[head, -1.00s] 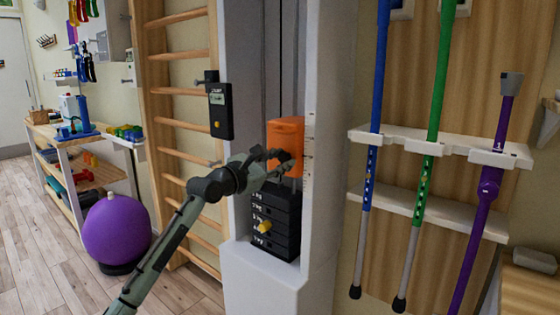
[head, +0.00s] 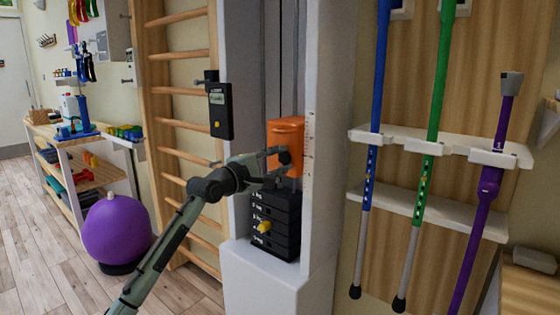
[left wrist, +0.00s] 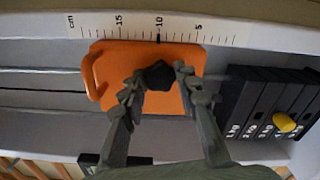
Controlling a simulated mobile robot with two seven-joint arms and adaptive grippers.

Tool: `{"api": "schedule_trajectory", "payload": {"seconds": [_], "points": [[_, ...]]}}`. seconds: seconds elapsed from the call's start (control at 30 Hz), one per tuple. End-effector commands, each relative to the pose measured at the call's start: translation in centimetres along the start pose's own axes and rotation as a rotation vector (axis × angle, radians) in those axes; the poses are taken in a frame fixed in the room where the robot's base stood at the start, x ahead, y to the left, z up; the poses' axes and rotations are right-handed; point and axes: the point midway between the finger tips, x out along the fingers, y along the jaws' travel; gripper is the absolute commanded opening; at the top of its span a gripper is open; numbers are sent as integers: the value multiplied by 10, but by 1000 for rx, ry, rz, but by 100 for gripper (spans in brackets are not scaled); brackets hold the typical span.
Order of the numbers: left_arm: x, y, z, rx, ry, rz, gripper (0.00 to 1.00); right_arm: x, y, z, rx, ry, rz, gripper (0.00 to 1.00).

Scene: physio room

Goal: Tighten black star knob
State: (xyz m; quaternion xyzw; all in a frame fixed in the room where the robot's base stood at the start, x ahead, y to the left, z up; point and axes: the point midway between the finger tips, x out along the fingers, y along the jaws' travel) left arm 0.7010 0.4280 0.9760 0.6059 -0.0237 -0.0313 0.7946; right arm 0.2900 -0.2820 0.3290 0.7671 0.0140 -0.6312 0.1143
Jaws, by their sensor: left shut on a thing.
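The black star knob (left wrist: 159,75) sits on the front of an orange carriage (left wrist: 115,75) on an upright machine. In the left wrist view it lies between the fingertips of my left gripper (left wrist: 158,82). In the head view my left gripper (head: 276,160) reaches in from the left and is shut on the knob (head: 284,157) at the orange carriage (head: 288,127). The fingers hide part of the knob's edge. My right gripper is in neither view.
A black weight stack (head: 275,222) with a yellow pin (head: 264,227) stands below the carriage. A centimetre scale (left wrist: 158,28) runs alongside it. Crutches hang on a rack (head: 460,147) at right.

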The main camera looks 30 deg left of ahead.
Motion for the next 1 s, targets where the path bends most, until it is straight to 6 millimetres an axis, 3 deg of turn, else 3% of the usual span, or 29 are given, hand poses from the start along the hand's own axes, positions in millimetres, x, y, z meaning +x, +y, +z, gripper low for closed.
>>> {"api": "schedule_trajectory", "payload": {"seconds": [0.5, 1.0], "points": [[0, 0, 0, 493, 0, -1, 2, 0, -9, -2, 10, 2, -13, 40], [0, -1, 0, 968, 0, -2, 2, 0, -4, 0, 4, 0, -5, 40]]}}
